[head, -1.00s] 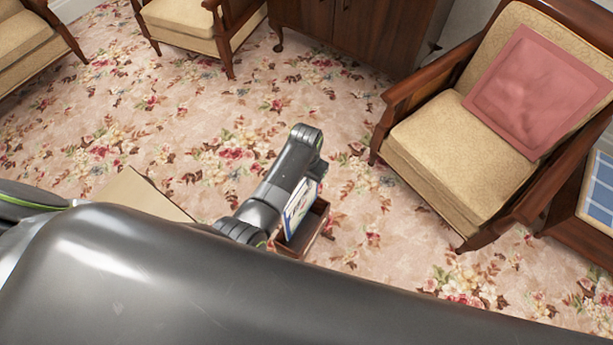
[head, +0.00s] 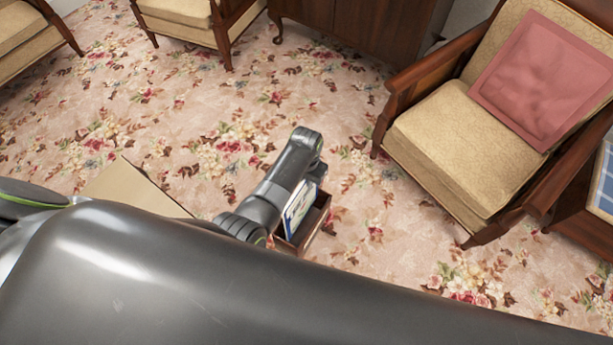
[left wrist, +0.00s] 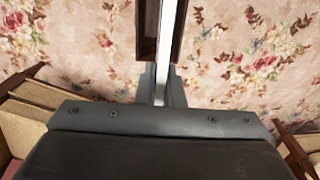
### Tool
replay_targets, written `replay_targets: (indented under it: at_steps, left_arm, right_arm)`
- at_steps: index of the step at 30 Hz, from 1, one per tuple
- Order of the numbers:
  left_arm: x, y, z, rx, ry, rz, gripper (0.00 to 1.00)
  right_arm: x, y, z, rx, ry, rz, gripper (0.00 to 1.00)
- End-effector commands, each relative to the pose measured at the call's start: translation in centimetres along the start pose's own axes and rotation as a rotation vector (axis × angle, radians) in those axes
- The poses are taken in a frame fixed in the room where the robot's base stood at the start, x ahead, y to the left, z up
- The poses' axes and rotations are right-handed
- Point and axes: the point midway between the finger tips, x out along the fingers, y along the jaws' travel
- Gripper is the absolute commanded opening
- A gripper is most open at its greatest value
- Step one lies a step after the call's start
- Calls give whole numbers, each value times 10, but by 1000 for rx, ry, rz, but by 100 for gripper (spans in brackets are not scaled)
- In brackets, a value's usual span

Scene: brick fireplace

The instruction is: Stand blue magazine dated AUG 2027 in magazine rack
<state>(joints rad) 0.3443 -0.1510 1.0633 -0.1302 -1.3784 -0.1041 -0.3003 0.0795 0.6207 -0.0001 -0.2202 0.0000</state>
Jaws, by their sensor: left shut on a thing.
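The magazine (head: 299,204) shows in the head view as a thin upright sheet with a pale and blue cover, partly behind my left arm; its date cannot be read. It stands within the outline of the small brown wooden magazine rack (head: 318,223). In the left wrist view the magazine (left wrist: 164,45) is seen edge-on as a pale strip between the dark rack walls (left wrist: 180,22). My left gripper (left wrist: 161,88) is shut on its near edge. Whether the magazine touches the rack floor is hidden. My right gripper is not in view.
A cream armchair (head: 440,150) with a pink cushion (head: 540,80) stands to the right of the rack. A tan flat-topped thing (head: 125,190) is at the left. Floral carpet (head: 180,130) around the rack is mostly clear.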

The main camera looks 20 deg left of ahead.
Motion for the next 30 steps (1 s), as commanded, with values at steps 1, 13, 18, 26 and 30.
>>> replay_targets:
  at_steps: [1,13,18,26,30]
  left_arm:
    - [7,0,0,0,1,0,0]
    - [39,0,0,0,1,0,0]
    - [52,0,1,0,0,0,0]
    - [63,0,1,-1,2,0,0]
    - [65,0,1,-1,1,0,0]
  right_arm:
    - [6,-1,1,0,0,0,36]
    - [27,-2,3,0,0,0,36]
    - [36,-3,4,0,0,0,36]
    - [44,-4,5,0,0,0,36]
    - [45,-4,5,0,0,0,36]
